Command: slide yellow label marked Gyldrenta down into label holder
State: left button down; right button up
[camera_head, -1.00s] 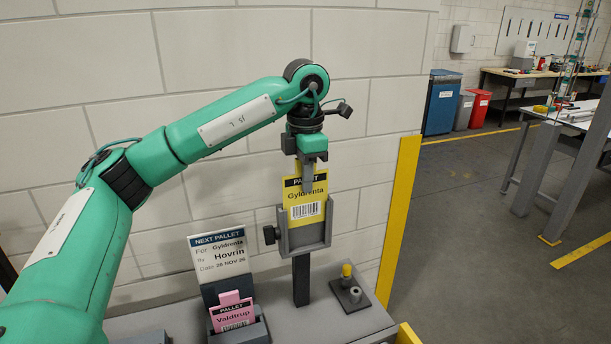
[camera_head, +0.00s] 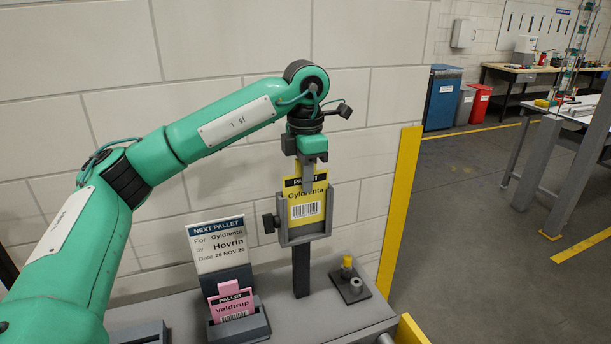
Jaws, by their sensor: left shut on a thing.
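The yellow label (camera_head: 306,208) marked Gyldrenta stands upright, with a black PALLET band at its top and a barcode below. Its lower part sits between the side rails of the grey label holder (camera_head: 303,239), which stands on a dark post. My left gripper (camera_head: 308,186) points down and is shut on the label's top edge; its finger covers part of the black band. Whether the label's bottom edge touches the holder's floor is hard to tell. My right gripper is not in view.
A NEXT PALLET card (camera_head: 218,243) naming Gyldrenta and Hovrin stands at left on the grey table (camera_head: 285,320). In front of it a pink Valdtrup label (camera_head: 231,302) sits in a grey tray. A small dark block with a yellow-topped peg (camera_head: 347,268) is at right.

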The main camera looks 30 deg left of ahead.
pick_arm(q)
jog(key=shift+f, duration=0.35)
jog(key=c, duration=1.5)
grip_release()
jog(key=shift+r, duration=0.1)
jog(key=shift+o, duration=0.2)
notch_tip(320, 180, up, 14)
jog(key=shift+f, duration=0.1)
